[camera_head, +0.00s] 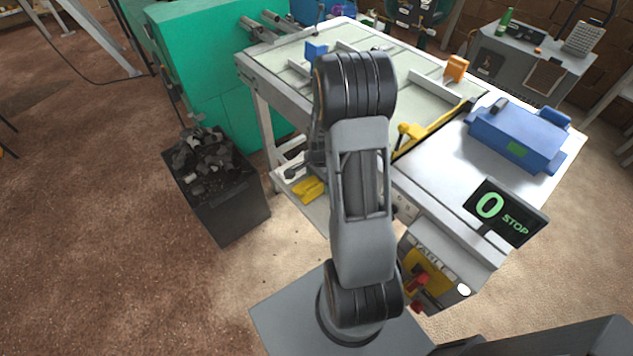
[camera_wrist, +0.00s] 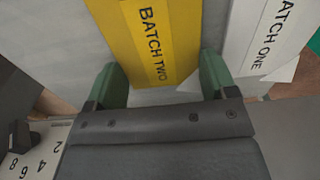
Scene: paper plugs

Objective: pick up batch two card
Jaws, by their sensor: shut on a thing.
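The batch two card (camera_wrist: 155,45) is yellow with black lettering and fills the upper middle of the wrist view. My gripper (camera_wrist: 162,80) has its two green fingers on either side of the card's near end and is shut on it. The card's far end runs out of the top of the frame. In the head view my arm covers much of the middle, and I cannot make out the card or the gripper there with certainty.
A white batch one card (camera_wrist: 268,40) lies just right of my right finger. A numbered plate (camera_wrist: 38,155) is at the lower left. In the head view, a bench (camera_head: 425,178), a blue machine (camera_head: 515,135) and a dark bin of lumps (camera_head: 228,205) stand around my arm.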

